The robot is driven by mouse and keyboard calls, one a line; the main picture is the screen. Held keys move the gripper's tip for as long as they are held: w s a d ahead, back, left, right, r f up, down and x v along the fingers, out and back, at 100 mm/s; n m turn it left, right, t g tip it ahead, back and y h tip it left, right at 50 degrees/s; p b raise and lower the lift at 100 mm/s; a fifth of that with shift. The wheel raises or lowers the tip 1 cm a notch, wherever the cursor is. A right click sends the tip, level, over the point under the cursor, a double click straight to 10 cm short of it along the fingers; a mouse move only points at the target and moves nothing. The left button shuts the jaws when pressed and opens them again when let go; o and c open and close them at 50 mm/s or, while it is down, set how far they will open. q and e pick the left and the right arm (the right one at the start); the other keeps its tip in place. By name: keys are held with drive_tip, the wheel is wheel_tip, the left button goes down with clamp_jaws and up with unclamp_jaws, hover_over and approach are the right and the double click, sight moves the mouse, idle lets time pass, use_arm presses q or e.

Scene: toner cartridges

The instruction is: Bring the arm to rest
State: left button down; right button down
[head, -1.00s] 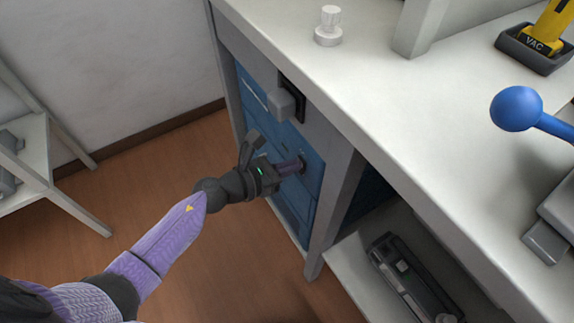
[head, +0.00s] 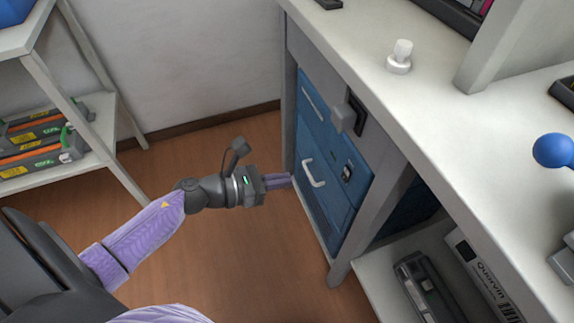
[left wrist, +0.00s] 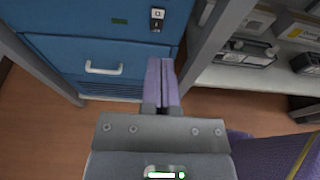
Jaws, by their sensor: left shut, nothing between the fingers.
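My left gripper (head: 290,180) is shut and empty, its purple fingers together. In the head view it is over the wood floor in front of the blue drawer cabinet (head: 318,208), just left of the white drawer handle (head: 314,172). In the left wrist view the shut fingers (left wrist: 161,68) point toward the cabinet's lower right edge, right of the handle (left wrist: 103,69). I cannot tell from the views how wide the gap to the cabinet front is. The drawers look closed. My right gripper is not in view.
The white worktop (head: 420,120) overhangs the cabinet and carries a white knobbed piece (head: 399,58). A dark toner cartridge (head: 420,283) and a Quoyvin box (head: 482,270) are on the low shelf at right. A shelf rack (head: 100,130) with cartridges stands at left. Floor between is clear.

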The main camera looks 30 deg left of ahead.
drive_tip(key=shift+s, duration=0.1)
